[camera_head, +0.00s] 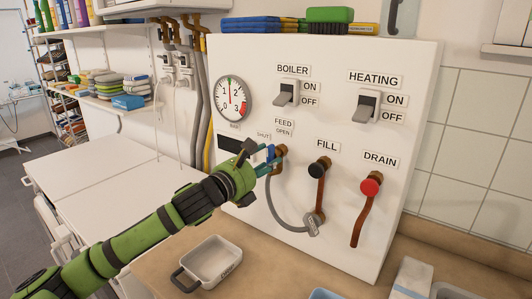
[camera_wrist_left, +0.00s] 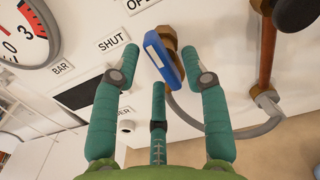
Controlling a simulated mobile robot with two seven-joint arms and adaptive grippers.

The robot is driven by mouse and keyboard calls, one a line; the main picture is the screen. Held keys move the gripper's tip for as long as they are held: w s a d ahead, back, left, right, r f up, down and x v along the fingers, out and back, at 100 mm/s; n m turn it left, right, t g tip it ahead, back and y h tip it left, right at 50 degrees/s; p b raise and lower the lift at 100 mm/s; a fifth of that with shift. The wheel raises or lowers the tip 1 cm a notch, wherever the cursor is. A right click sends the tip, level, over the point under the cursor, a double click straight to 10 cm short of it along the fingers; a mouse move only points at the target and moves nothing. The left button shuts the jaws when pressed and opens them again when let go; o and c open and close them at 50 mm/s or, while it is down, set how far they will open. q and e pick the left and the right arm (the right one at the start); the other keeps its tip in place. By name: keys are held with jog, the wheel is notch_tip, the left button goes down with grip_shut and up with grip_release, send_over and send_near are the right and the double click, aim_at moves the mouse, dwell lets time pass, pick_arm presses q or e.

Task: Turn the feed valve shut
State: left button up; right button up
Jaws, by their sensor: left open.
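The feed valve has a blue lever handle (camera_head: 270,152) on a brass body (camera_head: 281,153), under the FEED label on the white panel. In the left wrist view the handle (camera_wrist_left: 164,60) shows close up, slanting, with the SHUT label to its left. My left gripper (camera_head: 264,160) is at the valve. It is open, with the handle between its two upper teal fingers and a third finger (camera_wrist_left: 158,135) below. I cannot tell whether any finger touches the handle. The fingers partly hide the valve in the head view. My right gripper is not in view.
The black fill valve (camera_head: 319,167) and red drain valve (camera_head: 370,187) stick out to the right. A grey hose (camera_head: 275,215) hangs below the feed valve. A pressure gauge (camera_head: 233,99) is up left.

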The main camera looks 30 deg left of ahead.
pick_arm(q)
jog(key=shift+w+d, duration=0.1)
jog(key=shift+w, duration=0.35)
jog(key=shift+c, duration=0.4)
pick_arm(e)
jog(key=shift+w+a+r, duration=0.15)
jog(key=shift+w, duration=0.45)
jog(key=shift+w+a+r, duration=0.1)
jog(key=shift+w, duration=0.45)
pick_arm(q)
jog(key=c, duration=0.7)
grip_shut()
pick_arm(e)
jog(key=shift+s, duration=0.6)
